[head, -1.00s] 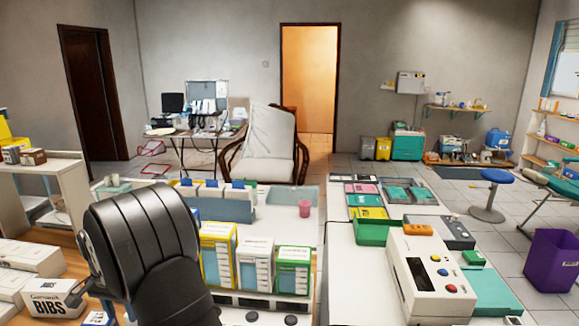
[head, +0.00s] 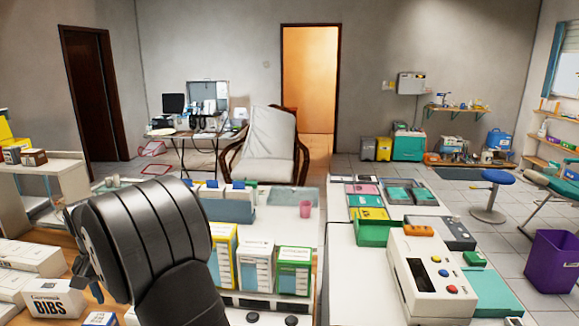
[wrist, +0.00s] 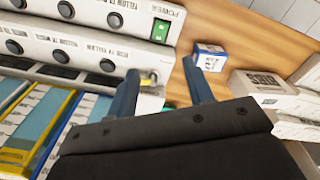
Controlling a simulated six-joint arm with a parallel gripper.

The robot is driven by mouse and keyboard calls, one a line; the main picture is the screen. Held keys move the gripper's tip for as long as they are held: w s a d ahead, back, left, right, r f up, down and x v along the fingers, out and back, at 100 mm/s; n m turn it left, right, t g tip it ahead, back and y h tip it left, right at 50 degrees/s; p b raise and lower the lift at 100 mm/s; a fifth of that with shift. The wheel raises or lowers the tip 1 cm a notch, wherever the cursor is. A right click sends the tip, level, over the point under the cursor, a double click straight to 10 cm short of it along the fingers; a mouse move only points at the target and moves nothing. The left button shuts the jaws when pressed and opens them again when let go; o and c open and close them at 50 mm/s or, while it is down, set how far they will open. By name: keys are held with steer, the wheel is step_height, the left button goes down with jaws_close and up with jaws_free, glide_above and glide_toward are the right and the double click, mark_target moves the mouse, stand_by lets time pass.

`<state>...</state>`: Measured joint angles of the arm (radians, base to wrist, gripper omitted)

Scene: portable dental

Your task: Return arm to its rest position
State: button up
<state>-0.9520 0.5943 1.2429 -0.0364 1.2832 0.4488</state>
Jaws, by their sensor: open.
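My gripper shows in the wrist view (wrist: 162,92), its two blue-grey fingers spread apart with nothing between them. It hangs above a wooden surface (wrist: 215,30), beside a white panel with black knobs (wrist: 85,52).
Boxes labelled BIBS (head: 52,302) lie at the lower left. Yellow, white and green-edged boxes (head: 256,266) stand right of my arm. A pink cup (head: 305,208) and a white device with coloured buttons (head: 430,278) are further right. A small blue and white box (wrist: 208,58) is near one finger.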

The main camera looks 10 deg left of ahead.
steer(key=shift+s+f+n, duration=0.1)
steer(key=shift+f+n, duration=0.05)
steer(key=shift+n, duration=0.55)
steer(key=shift+s+f+n, duration=0.1)
steer(key=shift+n, duration=0.6)
